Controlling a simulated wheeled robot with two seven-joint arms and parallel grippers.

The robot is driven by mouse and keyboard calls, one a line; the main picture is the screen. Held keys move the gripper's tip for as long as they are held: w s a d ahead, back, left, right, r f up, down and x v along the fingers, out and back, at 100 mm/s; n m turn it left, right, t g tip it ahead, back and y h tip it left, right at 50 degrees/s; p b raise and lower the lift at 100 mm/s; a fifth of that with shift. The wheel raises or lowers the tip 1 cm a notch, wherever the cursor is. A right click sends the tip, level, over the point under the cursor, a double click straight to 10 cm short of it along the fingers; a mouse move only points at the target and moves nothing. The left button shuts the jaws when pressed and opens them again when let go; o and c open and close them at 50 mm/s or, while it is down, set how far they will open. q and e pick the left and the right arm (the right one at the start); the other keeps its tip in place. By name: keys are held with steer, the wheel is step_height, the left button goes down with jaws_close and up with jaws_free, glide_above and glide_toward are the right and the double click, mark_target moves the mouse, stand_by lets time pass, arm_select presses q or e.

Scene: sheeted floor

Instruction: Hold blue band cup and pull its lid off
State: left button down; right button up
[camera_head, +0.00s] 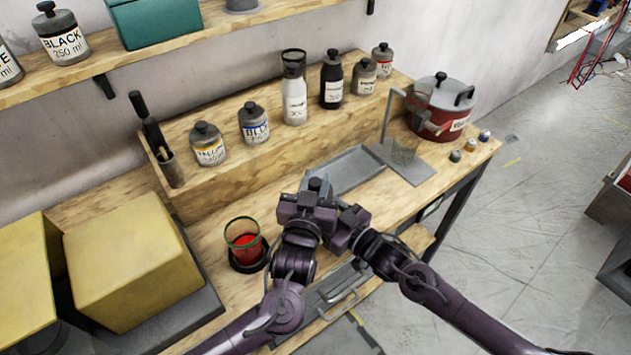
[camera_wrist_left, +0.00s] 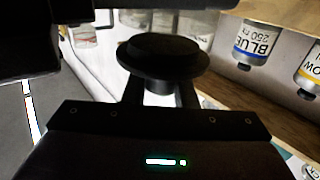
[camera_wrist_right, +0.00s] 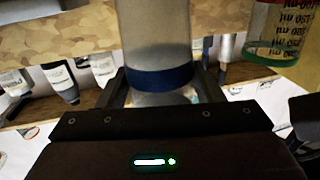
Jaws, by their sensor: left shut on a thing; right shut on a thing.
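The blue band cup (camera_wrist_right: 160,45) is a clear, greyish cup with a dark blue band. In the right wrist view it stands between the fingers of my right gripper (camera_head: 338,222), which is shut on it. A round black lid (camera_wrist_left: 163,58) shows in the left wrist view between the fingers of my left gripper (camera_head: 318,192), which is shut on it. In the head view the two grippers are close together over the bench and hide most of the cup and lid. I cannot tell whether the lid still touches the cup's rim.
A cup of red content with a green rim (camera_head: 243,240) stands left of my grippers. A grey tray (camera_head: 352,168) lies behind them. Labelled bottles, among them a blue-label one (camera_head: 254,125), line the raised shelf. A red pot (camera_head: 440,108) stands at the right, yellow boxes (camera_head: 125,258) at the left.

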mark_target(315, 181)
arm_select(q)
steer(key=shift+r, duration=2)
arm_select(e)
steer(key=o, duration=1.5)
steer(key=shift+s+d, duration=0.1)
